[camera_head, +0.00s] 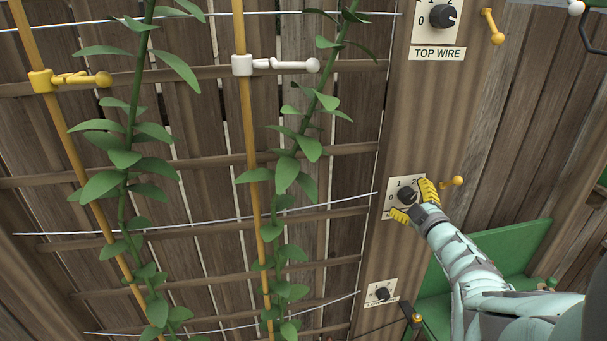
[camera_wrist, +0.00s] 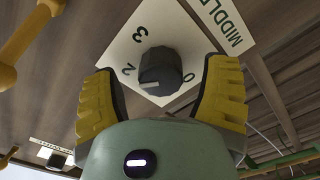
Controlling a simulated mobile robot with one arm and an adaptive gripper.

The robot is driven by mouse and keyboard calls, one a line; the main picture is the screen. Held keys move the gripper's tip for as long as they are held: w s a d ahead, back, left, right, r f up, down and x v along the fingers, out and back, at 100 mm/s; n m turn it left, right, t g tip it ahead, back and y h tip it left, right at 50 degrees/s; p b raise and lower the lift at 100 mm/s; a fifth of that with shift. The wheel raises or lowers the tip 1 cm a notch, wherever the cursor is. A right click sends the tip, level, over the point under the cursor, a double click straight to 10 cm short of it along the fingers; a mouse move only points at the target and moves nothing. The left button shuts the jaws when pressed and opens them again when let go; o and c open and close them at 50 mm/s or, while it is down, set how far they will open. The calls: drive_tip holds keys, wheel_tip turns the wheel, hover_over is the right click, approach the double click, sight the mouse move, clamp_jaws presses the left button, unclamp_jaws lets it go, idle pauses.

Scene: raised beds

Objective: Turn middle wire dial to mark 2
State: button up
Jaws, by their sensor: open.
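The middle wire dial is a dark round knob (camera_head: 407,195) on a white plate (camera_head: 391,207) on the wooden post. In the wrist view the knob (camera_wrist: 160,72) sits between my two yellow fingers, with 0, 2 and 3 readable around it and the label MIDDLE (camera_wrist: 222,22) beside the plate. My gripper (camera_head: 414,203) is open, one finger on each side of the knob. Gaps show beside the knob in the wrist view. The dial's setting is unclear.
The top wire dial (camera_head: 442,17) is above and another dial (camera_head: 382,292) is below on the same post. A yellow peg (camera_head: 456,181) sticks out just right of the middle dial. Plants on canes and a lattice stand left; a green bench (camera_head: 520,248) is right.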

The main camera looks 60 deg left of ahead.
drive_tip(key=shift+s+d+f, duration=0.15)
drive_tip(key=shift+s+d, duration=0.05)
drive_tip(key=shift+d, duration=0.4)
drive_tip(key=shift+s+d, duration=0.35)
drive_tip(key=shift+d, duration=0.2)
drive_tip(key=v, duration=0.9)
drive_tip(key=shift+d, duration=0.15)
drive_tip(key=shift+r, duration=0.2)
